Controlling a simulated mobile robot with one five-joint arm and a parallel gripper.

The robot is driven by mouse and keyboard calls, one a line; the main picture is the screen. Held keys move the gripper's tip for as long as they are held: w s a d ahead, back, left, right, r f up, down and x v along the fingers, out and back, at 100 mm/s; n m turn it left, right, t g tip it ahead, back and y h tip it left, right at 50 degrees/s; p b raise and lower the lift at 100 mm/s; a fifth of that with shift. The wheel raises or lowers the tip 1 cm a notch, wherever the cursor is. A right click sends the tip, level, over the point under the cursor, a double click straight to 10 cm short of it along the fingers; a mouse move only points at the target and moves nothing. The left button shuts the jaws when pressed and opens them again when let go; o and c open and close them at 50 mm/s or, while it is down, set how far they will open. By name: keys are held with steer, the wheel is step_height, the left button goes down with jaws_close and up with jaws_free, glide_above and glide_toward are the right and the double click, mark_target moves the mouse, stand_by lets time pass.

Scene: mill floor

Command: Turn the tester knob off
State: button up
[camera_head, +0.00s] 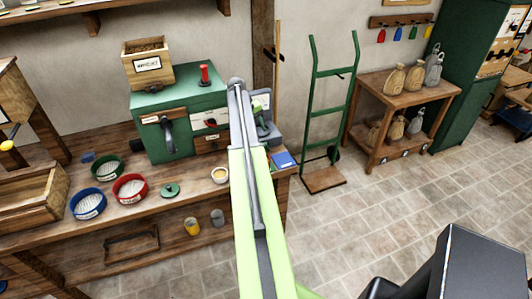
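A grey device (272,135) with a pale panel (261,100) stands on the bench just right of my arm. It may be the tester, but my arm covers its left part. A dark green part (263,124) shows on its front; I cannot tell whether it is the knob or how it is set. Left of my arm stands a green box-shaped machine (181,112) with a red-topped post, a dark handle and pale plates. My light green and grey arm reaches up across the middle of the view. No gripper fingers can be made out.
On the bench are blue (87,204), green (107,168) and red (130,187) bowls, a pale cup (219,175) and a blue pad (284,160). A wooden box (147,70) sits on the green machine. A green hand truck (329,110) stands right of the bench. The tiled floor at right is clear.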

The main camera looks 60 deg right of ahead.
mark_target(265, 144)
steer(key=b+x, duration=0.9)
steer(key=x, duration=0.3)
steer(key=shift+w+b, duration=0.1)
steer(key=shift+b, duration=0.25)
steer(key=shift+r, duration=0.1)
jaws_close()
